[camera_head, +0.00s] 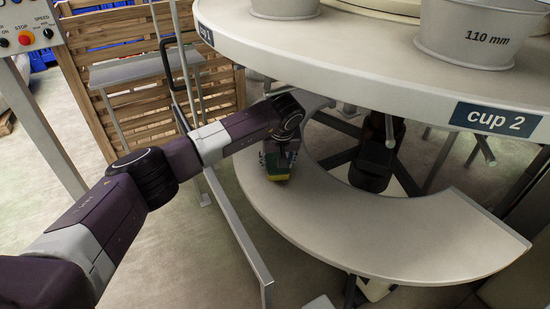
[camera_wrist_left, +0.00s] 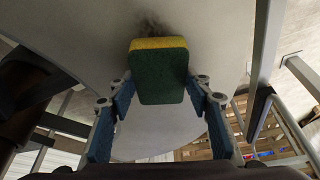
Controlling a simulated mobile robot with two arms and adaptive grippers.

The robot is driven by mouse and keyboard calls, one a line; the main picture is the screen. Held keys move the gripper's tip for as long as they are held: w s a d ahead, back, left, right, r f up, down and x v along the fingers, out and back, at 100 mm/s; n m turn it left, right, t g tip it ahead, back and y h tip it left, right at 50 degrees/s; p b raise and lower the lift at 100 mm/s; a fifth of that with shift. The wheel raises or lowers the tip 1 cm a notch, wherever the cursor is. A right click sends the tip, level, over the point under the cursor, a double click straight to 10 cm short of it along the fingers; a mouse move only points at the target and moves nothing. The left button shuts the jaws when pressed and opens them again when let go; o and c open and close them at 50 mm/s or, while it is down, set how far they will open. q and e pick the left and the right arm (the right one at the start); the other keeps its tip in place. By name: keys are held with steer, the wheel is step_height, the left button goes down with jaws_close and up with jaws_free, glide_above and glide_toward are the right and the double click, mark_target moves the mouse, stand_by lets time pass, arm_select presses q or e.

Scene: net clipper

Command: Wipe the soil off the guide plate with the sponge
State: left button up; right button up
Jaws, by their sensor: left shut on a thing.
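My left gripper (camera_head: 279,160) is shut on a sponge (camera_head: 277,178) low over the guide plate (camera_head: 400,240), a pale, curved plate below the round table. In the left wrist view the sponge (camera_wrist_left: 160,78) shows a dark green face and a yellow layer at its far edge, between the two blue fingers of the left gripper (camera_wrist_left: 160,97). A dark smudge of soil (camera_wrist_left: 150,26) lies on the guide plate (camera_wrist_left: 205,40) just beyond the yellow edge. I cannot tell whether the sponge touches the plate. The soil does not show clearly in the head view. My right gripper is not in view.
The round table (camera_head: 330,60), with grey cups (camera_head: 465,40) and a "cup 2" label, overhangs the plate's far side. A metal frame (camera_head: 240,235) stands close to the plate's left. Wooden crates (camera_head: 110,60) and a control panel (camera_head: 28,30) are farther left.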

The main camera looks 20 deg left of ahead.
mark_target(286, 178)
arm_select(q)
steer(key=shift+s+d+f+p, duration=0.15)
steer(key=shift+s+d+p, duration=0.6)
steer(key=shift+s+d, duration=1.9)
steer(key=shift+s, duration=0.05)
steer(key=shift+w+r+p, duration=0.15)
steer(key=shift+r+p, duration=0.4)
steer(key=shift+r, duration=0.25)
step_height(286, 178, up, 4)
steer(key=shift+a+r+p, duration=0.1)
steer(key=shift+r+p, duration=0.05)
steer(key=shift+p, duration=0.85)
steer(key=shift+r, duration=0.2)
steer(key=shift+r+p, duration=0.65)
steer(key=shift+r, duration=0.85)
